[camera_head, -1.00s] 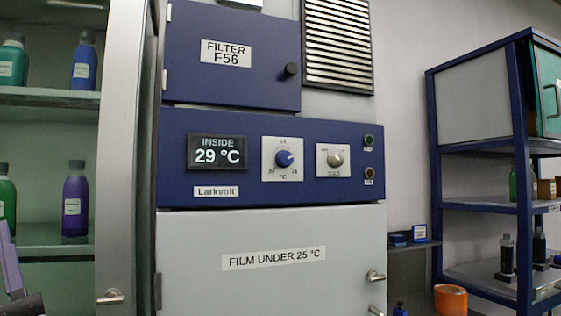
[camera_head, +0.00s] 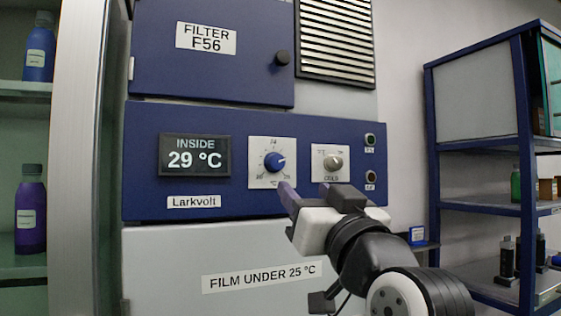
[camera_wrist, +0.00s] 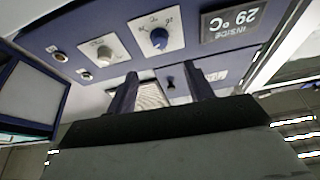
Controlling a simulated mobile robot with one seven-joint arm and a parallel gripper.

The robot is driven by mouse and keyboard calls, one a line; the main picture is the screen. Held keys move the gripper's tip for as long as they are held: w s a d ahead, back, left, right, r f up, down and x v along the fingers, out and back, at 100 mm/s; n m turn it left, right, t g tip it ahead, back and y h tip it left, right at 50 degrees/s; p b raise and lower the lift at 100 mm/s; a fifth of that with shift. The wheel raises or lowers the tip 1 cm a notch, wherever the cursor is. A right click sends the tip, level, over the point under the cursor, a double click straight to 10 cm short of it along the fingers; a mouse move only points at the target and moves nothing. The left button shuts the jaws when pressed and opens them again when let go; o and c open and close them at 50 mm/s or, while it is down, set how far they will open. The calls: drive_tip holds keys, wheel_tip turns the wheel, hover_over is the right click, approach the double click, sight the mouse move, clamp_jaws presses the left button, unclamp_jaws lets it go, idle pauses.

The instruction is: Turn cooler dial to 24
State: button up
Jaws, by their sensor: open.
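The cooler dial is a blue knob (camera_head: 274,161) on a white square plate, in the middle of the dark blue control panel (camera_head: 146,137). In the head view its pointer is toward the right, slightly up. The display (camera_head: 195,156) left of it reads INSIDE 29 °C. In the wrist view the blue knob (camera_wrist: 159,38) shows upside down beyond the fingers. My gripper (camera_head: 288,192) is just below and right of the dial plate, in front of the panel. In the wrist view its two fingers (camera_wrist: 160,82) are apart with nothing between them. It appears clear of the knob.
A second, pale knob (camera_head: 333,162) sits right of the dial, with two small round buttons (camera_head: 370,141) beyond it. A glass-fronted cabinet (camera_head: 82,150) with bottles stands left. A blue shelf rack (camera_head: 432,130) stands right. A filter door (camera_head: 215,75) is above the panel.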

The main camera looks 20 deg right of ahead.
sight(278, 162)
drive_tip(key=p+x, duration=0.4)
drive_tip(key=x, duration=0.6)
drive_tip(key=shift+r, duration=0.1)
drive_tip(key=shift+w+r, duration=0.1)
drive_tip(key=shift+w, duration=0.6)
drive_tip(key=shift+c, duration=0.4)
drive_tip(key=c, duration=0.9)
